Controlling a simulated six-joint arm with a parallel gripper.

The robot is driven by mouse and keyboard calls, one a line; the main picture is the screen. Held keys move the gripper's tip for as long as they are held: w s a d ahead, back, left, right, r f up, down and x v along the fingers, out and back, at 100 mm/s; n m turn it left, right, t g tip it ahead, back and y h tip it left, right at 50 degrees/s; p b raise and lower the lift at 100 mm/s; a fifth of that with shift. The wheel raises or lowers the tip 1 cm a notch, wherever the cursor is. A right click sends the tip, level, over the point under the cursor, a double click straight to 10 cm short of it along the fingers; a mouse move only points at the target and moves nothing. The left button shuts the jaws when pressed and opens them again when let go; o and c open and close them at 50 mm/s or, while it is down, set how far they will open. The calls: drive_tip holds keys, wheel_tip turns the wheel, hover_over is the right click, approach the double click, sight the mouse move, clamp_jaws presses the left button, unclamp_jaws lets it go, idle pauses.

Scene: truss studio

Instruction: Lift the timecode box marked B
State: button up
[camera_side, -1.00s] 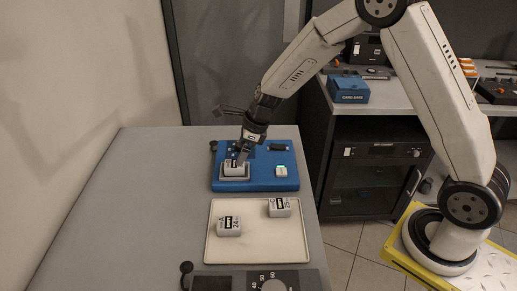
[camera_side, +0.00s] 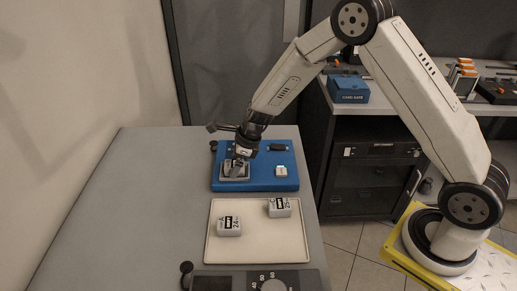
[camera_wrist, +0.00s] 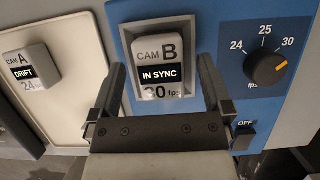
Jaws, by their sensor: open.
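The timecode box marked B (camera_wrist: 160,62) is a white block with "CAM B", "IN SYNC" and "30 fps" on its face, though the first digit is partly hidden. It sits in a grey-rimmed seat on the blue panel (camera_side: 270,183). In the side view the box is mostly hidden by my gripper (camera_side: 238,166). In the wrist view my gripper (camera_wrist: 158,82) is open, with one finger on each side of the lower part of the box. A gap shows between each finger and the box, and nothing is held.
A white tray (camera_side: 250,250) in front of the panel holds box A (camera_side: 229,226), marked "DRIFT", and another similar box (camera_side: 279,207). The panel bears a rate knob (camera_wrist: 267,66), pointing near 30, and an off switch (camera_wrist: 244,138). The table's left side is clear.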

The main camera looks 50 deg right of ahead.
idle(0.3)
clamp_jaws()
drive_tip(key=shift+r, duration=0.15)
drive_tip(key=shift+r, duration=0.75)
drive_tip(key=s+d+r, duration=0.1)
drive_tip(key=s+r, duration=1)
drive_tip(key=s, duration=0.3)
drive_tip(key=shift+r, duration=0.1)
idle(0.3)
